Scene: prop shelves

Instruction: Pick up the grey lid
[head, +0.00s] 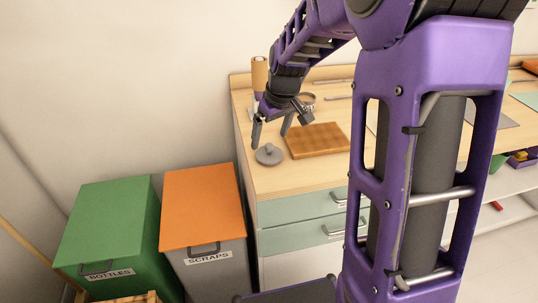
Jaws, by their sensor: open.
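The grey lid (268,155) is a small round disc with a knob on top. It lies on the wooden counter (300,183) near its left end, to the left of a wooden board. My gripper (271,137) is open, with its fingers pointing down just above and behind the lid in the head view. One finger is to the left of the lid's knob and the other to the right. No contact with the lid can be made out.
The brown wooden board (318,140) lies close to the right of the lid. A tan roll (259,73) and a round metal item (307,101) stand behind my gripper. An orange-lidded scraps bin (202,207) and a green bottles bin (105,225) stand left of the counter.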

